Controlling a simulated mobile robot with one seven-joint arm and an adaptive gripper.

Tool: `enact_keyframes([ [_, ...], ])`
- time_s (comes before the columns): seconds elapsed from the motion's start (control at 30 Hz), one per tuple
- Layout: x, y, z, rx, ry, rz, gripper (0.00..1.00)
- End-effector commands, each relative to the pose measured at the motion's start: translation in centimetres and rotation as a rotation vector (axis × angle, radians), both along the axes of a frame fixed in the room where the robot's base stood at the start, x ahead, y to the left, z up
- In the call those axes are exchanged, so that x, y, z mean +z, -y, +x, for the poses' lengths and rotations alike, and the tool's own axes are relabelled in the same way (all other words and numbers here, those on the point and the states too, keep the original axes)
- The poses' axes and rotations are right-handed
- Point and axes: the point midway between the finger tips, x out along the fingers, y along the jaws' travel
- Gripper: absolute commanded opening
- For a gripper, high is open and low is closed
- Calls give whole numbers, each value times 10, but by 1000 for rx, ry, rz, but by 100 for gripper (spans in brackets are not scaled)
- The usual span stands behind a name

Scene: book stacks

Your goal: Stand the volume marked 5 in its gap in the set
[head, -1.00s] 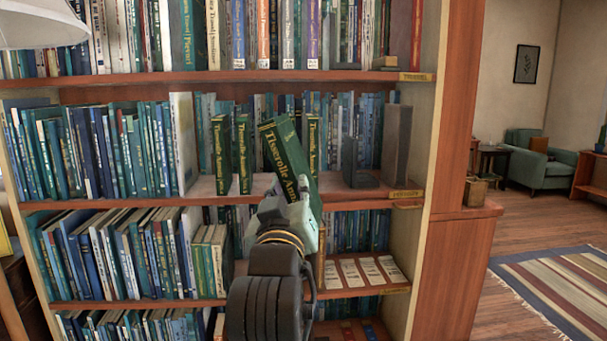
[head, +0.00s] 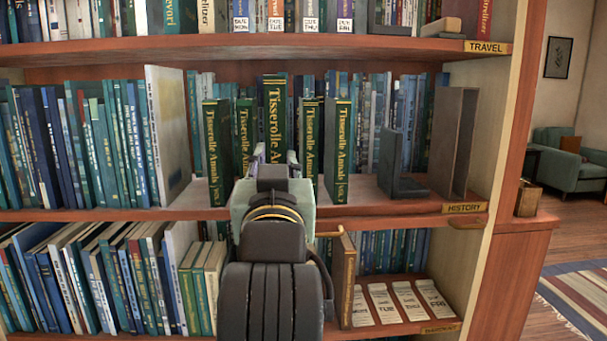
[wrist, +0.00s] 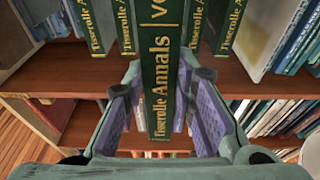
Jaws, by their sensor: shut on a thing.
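My gripper (wrist: 165,105) is shut on a dark green volume with gold lettering "Tisserolle Annals" (head: 273,112). The volume also shows in the wrist view (wrist: 160,65), its spine between the two fingers. Its number cannot be read. It is upright, its top higher than the matching volumes. Two matching green volumes stand on its left, the nearer one (head: 246,138) beside it, and two on its right, the nearer one (head: 310,140) beside it. The held volume covers the gap between them. I cannot tell how far it reaches into the gap.
The set stands on the wooden HISTORY shelf (head: 370,208). A tall pale book (head: 168,130) is at the left. Blue and green books line the back. The TRAVEL shelf board (head: 330,45) is above.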

Motion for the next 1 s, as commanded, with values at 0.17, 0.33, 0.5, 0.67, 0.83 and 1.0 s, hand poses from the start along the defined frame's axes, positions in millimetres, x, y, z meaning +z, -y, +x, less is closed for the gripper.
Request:
enact_keyframes([
  [0.17,0,0,46,1,-6,0,0],
  [0.33,2,0,89,1,-3,-1,0],
  [0.5,2,1,130,1,-1,-1,0],
  [0.67,3,1,156,0,2,-1,0],
  [0.83,-1,1,164,0,3,-1,0],
  [1.0,-22,1,164,1,0,-2,0],
])
